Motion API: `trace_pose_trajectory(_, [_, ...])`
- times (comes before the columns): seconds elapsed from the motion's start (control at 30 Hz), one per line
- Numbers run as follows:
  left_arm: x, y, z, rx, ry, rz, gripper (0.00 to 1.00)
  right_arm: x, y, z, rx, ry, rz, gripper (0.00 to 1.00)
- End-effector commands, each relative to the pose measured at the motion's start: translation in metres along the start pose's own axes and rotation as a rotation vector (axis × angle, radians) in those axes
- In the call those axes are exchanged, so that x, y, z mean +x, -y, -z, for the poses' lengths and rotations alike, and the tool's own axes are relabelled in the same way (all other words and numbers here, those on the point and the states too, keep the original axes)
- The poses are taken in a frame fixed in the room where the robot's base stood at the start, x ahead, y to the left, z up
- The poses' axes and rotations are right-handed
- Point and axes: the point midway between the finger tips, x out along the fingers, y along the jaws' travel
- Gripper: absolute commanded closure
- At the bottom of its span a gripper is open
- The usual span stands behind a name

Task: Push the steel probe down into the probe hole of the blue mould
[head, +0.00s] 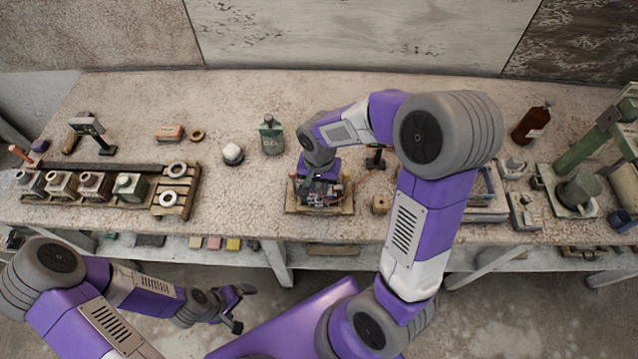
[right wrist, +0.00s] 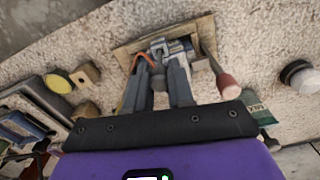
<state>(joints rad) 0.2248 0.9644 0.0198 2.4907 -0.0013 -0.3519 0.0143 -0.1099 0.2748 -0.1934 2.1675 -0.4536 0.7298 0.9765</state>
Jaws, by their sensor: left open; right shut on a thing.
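The blue mould (right wrist: 179,46) shows only in part in the right wrist view, behind the fingers of my right gripper (right wrist: 160,66). It sits on a small wooden board (right wrist: 124,53), which also shows on the bench in the head view (head: 292,208). My right gripper, pointing down over this board in the head view (head: 318,182), is shut on a small steel piece at its tips, the steel probe (right wrist: 158,45). The probe hole is hidden, so I cannot tell how deep the probe is. My left gripper (head: 238,305) is open and empty, low in front of the bench.
A red-handled lever (right wrist: 228,86) stands close beside the right fingers. An orange cable (right wrist: 146,57) runs by the mould. A green bottle (head: 271,136) and a white ball (head: 232,153) stand left of the board.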

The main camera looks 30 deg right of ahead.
Motion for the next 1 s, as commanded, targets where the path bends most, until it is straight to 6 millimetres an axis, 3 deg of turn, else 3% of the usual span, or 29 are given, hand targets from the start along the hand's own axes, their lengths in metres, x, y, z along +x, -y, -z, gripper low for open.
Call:
trace_pose_trajectory(0.9, [0.020,0.007,0.001,0.000,0.000,0.000,0.00,0.024,0.000,0.000,0.000,0.000,0.000,1.00])
trace_pose_trajectory(0.93, [0.019,0.007,0.001,0.000,0.000,0.000,0.00,0.023,0.000,0.000,0.000,0.000,0.000,0.74])
trace_pose_trajectory(1.0, [0.019,0.007,0.001,0.000,0.000,0.000,0.00,0.023,0.000,0.000,0.000,0.000,0.000,0.64])
